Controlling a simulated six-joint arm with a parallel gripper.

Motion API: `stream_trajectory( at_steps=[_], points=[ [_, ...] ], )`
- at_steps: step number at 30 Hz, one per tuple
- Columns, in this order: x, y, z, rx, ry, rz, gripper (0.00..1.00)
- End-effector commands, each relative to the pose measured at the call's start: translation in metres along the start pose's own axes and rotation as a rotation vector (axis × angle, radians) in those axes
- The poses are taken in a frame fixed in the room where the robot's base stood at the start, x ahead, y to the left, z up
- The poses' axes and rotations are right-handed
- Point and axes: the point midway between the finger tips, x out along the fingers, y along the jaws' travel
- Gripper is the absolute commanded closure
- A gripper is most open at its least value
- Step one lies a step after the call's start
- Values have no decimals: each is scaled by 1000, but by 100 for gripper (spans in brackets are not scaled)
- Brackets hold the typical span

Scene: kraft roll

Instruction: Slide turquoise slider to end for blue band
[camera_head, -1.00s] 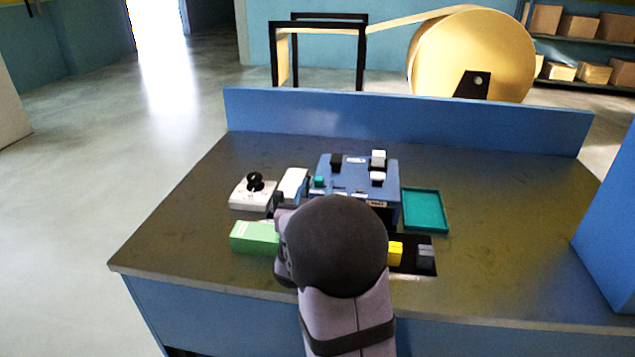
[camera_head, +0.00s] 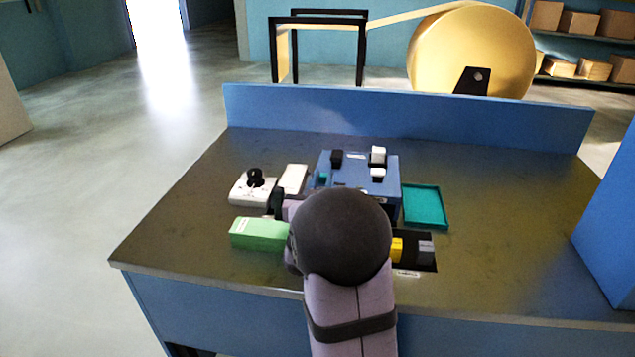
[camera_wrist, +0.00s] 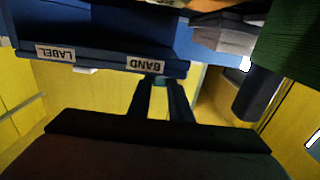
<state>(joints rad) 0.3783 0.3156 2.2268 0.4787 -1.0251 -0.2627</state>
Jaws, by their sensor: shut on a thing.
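The turquoise slider (camera_head: 323,177) shows as a small patch on the left part of the blue control box (camera_head: 352,171), partly covered by my arm. In the wrist view a bit of turquoise slider (camera_wrist: 160,79) sits between the two dark fingertips of my gripper (camera_wrist: 160,86), just by the edge with the BAND label (camera_wrist: 146,64). My gripper is shut on it. A LABEL tag (camera_wrist: 56,54) is on the same blue edge. In the head view my wrist hides the fingertips and the box's front. The slider's track and end are not clearly visible.
White and black knobs stand on the box. A white joystick unit (camera_head: 254,191) and a green block (camera_head: 258,234) lie left, close to my gripper. A teal tray (camera_head: 427,207) lies right. A black holder with yellow and grey blocks (camera_head: 425,250) is in front.

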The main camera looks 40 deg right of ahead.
Motion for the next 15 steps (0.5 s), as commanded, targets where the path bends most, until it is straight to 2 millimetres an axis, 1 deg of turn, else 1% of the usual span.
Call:
stream_trajectory(
  at_steps=[1, 3, 6, 9, 15],
  points=[
    [0, 12, 2, 0, 4, 7, 100],
    [0, 26, 3, 1, 3, 8, 100],
    [0, 40, 2, 1, 4, 7, 100],
    [0, 47, 1, 0, 3, 5, 100],
    [0, 48, 0, 0, 1, 6, 100]
  ],
)
